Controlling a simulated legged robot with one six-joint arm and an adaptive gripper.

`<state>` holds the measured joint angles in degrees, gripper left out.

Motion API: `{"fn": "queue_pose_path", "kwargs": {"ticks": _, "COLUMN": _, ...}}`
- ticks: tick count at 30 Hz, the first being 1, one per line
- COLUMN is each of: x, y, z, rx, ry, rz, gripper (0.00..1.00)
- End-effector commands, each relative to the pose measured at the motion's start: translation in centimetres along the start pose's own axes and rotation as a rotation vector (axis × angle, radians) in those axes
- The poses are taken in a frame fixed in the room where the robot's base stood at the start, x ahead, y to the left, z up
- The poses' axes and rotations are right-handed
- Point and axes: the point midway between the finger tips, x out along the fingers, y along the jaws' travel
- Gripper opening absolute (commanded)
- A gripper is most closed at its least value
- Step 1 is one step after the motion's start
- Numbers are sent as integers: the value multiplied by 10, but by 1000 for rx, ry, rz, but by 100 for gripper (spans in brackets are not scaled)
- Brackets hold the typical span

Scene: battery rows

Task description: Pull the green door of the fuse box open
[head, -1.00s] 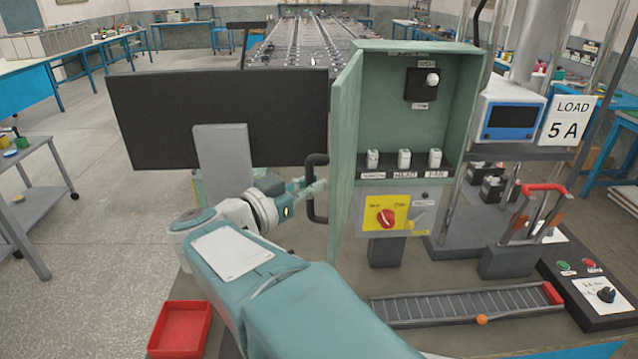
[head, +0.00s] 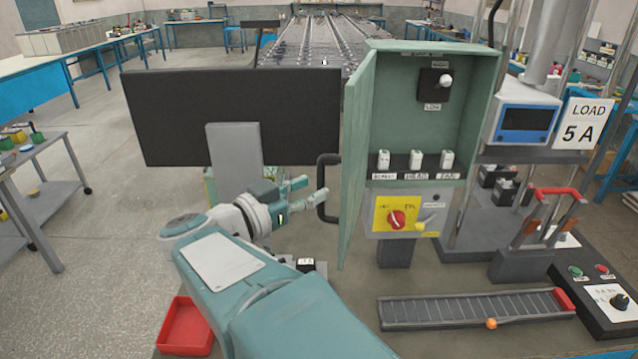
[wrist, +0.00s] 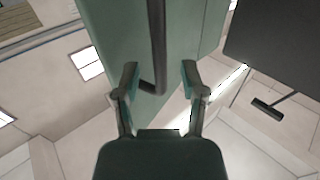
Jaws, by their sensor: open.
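The fuse box (head: 457,60) stands on the bench in the head view. Its green door (head: 356,150) is swung open to the left, showing the switches inside. A black bar handle (head: 322,190) sticks out from the door's left side. My gripper (head: 304,189) is open and empty, just left of the handle and apart from it. In the wrist view, my gripper (wrist: 160,78) has its fingers spread, with the handle (wrist: 158,50) showing between and beyond them and the door (wrist: 115,40) behind.
A black monitor (head: 165,115) stands behind my arm at left. A red tray (head: 185,328) is at the bench's front left. A slide rheostat (head: 470,308) lies in front of the box. Load gear and a control panel (head: 610,300) stand at right.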

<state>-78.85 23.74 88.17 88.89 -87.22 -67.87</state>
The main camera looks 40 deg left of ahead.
Motion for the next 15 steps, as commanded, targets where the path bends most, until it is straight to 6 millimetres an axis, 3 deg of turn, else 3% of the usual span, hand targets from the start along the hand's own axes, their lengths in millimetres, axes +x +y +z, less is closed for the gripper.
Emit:
{"fn": "queue_pose_path", "kwargs": {"ticks": 9, "x": -67, "y": -1, "z": 1, "rx": 0, "ry": 0, "rz": -4, "gripper": 54}}
{"fn": "queue_pose_path", "kwargs": {"ticks": 15, "x": -88, "y": -1, "z": 1, "rx": 0, "ry": 0, "rz": -1, "gripper": 54}}
